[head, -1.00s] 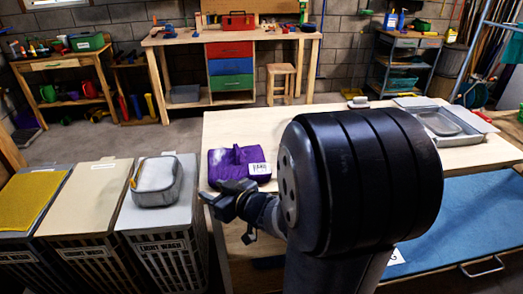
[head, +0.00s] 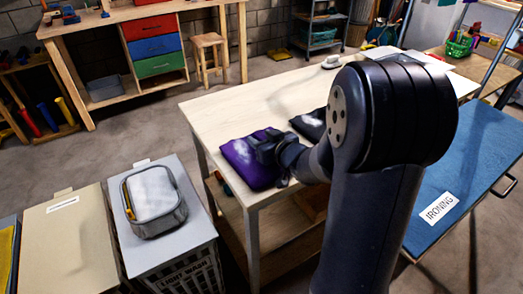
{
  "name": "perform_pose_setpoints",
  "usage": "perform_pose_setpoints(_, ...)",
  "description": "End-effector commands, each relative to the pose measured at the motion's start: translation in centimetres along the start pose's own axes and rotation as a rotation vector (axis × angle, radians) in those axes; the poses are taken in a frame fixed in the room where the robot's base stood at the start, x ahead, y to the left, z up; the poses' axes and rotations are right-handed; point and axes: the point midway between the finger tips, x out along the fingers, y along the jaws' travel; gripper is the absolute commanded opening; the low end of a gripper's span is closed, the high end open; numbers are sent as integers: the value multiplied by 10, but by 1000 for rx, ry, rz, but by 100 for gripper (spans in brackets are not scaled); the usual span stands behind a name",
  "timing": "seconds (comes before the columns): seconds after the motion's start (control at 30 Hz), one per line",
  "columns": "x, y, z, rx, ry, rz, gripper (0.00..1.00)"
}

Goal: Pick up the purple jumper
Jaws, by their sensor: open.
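The purple jumper (head: 240,163) lies folded on the near left corner of the pale wooden table (head: 215,108) in the head view. A pale patch shows on its top. My gripper (head: 262,150) is open, low over the right part of the jumper, and hides some of it. I cannot tell whether the fingers touch the cloth.
A dark folded item (head: 309,121) lies close behind my gripper. A grey basket (head: 155,200) with pale cloth stands on a hamper at the left. A blue ironing surface (head: 470,165) lies at the right. The table's back left part is clear.

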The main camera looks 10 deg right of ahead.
Motion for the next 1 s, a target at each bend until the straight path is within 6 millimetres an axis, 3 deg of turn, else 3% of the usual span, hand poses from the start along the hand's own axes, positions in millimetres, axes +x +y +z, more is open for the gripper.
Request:
perform_pose_setpoints(0.27, 5, 0, 0, 0, 0, 1, 44)
perform_pose_setpoints(0.8, 4, 0, 0, 0, 0, 0, 1)
perform_pose_setpoints(1.0, 4, 0, 0, 0, 0, 0, 0)
